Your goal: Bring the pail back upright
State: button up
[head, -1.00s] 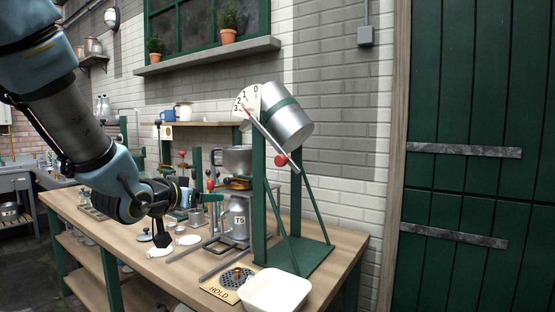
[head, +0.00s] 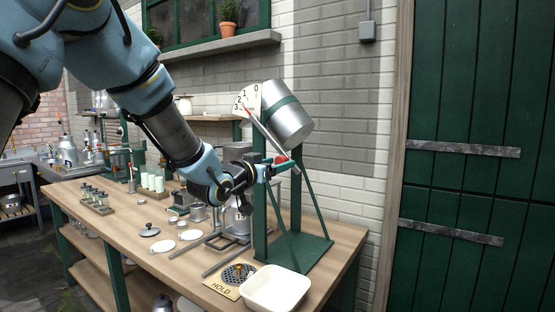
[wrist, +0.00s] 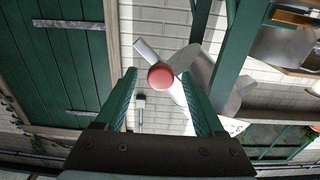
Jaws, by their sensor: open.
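The silver pail (head: 288,120) with a green band hangs tilted in the green stand (head: 303,250), leaning to the upper left. A grey lever (head: 262,133) runs down from its pivot to a red knob (head: 281,158). My gripper (head: 288,164) is at the knob, its green fingers partly covering it. In the wrist view, my gripper (wrist: 159,74) is open, with the red knob (wrist: 160,76) between the fingertips and a visible gap on each side. A scale plate (head: 247,98) marked 0 to 3 stands beside the pail.
A white tub (head: 276,308) and a round drain plate with a HOLD label (head: 221,288) are at the bench's front edge. Metal cans and small parts stand below my arm. A green door (head: 465,190) is at the right.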

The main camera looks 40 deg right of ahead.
jog(key=shift+w+d, duration=0.1)
jog(key=shift+d, duration=0.15)
grip_shut()
dwell(0.5)
dwell(0.9)
